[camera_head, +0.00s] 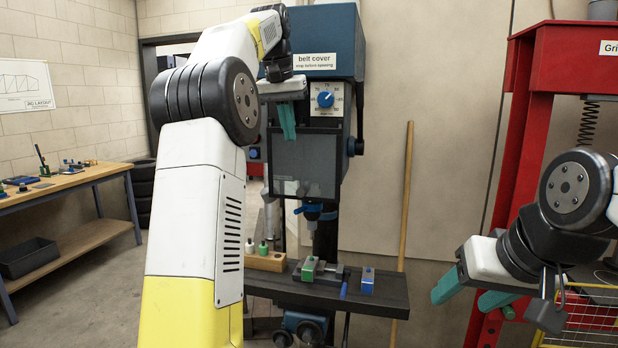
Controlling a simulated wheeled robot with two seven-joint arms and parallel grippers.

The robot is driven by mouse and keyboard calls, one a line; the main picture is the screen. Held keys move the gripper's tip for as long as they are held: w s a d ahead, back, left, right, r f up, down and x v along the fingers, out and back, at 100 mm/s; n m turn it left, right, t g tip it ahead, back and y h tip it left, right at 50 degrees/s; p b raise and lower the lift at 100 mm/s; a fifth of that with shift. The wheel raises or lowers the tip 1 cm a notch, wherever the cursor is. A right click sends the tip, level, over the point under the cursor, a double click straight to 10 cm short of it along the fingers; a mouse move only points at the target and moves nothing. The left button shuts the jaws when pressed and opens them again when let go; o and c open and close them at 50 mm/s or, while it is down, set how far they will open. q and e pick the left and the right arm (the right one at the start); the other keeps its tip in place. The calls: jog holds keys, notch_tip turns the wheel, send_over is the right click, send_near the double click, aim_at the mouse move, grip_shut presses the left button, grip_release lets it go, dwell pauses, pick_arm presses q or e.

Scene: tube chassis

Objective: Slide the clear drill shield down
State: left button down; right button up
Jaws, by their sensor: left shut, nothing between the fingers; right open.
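The clear drill shield (312,164) is a see-through, greyish panel on the front of the blue drill press (330,38), below the speed dial. The blue chuck area (318,212) shows just under its lower edge. My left gripper (287,122) is shut and empty, with its teal fingers pointing down at the shield's upper left. I cannot tell whether the fingers touch the shield. My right gripper (468,296) is open and empty at the right, away from the press. My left arm covers the area left of the press.
The drill table (385,294) carries a vise (318,271), a blue block (367,280) and a wooden holder (265,261). A wooden pole (405,200) leans on the wall. A red press frame (514,150) stands at the right, a workbench (70,183) at the left.

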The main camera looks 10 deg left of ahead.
aim_at(300, 187)
pick_arm(q)
jog(key=x, duration=0.8)
jog(key=s+x, duration=0.1)
jog(key=x, duration=0.4)
jog(key=shift+d+f, duration=0.2)
jog(key=shift+d, duration=0.05)
jog(key=shift+f, duration=0.1)
notch_tip(300, 187, down, 18)
jog(key=shift+s, duration=0.2)
